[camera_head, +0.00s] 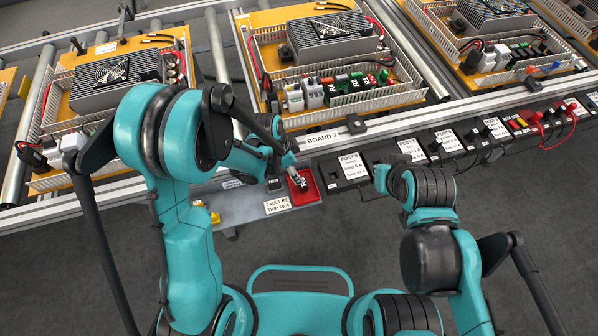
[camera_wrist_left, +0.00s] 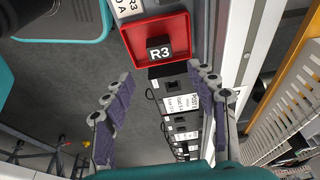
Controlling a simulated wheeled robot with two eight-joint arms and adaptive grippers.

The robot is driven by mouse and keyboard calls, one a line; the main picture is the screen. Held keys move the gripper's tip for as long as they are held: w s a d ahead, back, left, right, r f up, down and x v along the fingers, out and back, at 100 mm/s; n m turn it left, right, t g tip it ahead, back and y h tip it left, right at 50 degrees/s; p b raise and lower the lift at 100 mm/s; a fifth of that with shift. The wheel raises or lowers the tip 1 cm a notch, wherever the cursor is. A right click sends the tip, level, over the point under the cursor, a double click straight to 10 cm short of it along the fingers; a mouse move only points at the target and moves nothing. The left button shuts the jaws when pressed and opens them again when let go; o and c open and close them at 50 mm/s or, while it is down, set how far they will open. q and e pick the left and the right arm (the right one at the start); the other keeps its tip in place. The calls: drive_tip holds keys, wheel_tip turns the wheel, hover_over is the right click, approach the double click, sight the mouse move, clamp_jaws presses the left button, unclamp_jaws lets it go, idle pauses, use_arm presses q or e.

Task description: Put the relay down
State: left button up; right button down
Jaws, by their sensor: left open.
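The relay (camera_head: 301,184), a small dark block marked R3, sits in the red tray (camera_head: 315,194) beside the label "FAULT R3 TRIP 10 A". In the left wrist view the relay (camera_wrist_left: 158,50) stands inside the tray's red rim (camera_wrist_left: 131,40). My left gripper (camera_head: 284,160) is by the tray in the head view. In the left wrist view its fingers (camera_wrist_left: 165,90) are spread wide with nothing between them, and the relay shows beyond them, apart from both.
Board 3 (camera_head: 340,98), with its relays and ducts, lies on the conveyor behind the tray. A black post (camera_head: 348,170) and several more stand in a row to the tray's right. Other boards sit left and right. A yellow piece (camera_head: 210,214) is left of the tray.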

use_arm(q)
drive_tip(key=s+a+r+n+t+y, duration=0.1)
drive_tip(key=s+a+r+n+t, duration=0.2)
drive_tip(key=r, duration=0.5)
drive_tip(key=s+a+r+n, duration=0.1)
drive_tip(key=a+r+n, duration=0.35)
drive_tip(key=r, duration=0.25)
drive_tip(key=s+a+r+n+t+y, duration=0.2)
drive_tip(key=s+a+r+n+t, duration=0.1)
drive_tip(key=s+a+r+n, duration=0.3)
drive_tip(key=shift+s+a+r+n+p, duration=0.3)
drive_tip(key=shift+s+a+r+n, duration=0.15)
drive_tip(key=shift+s+a, duration=0.35)
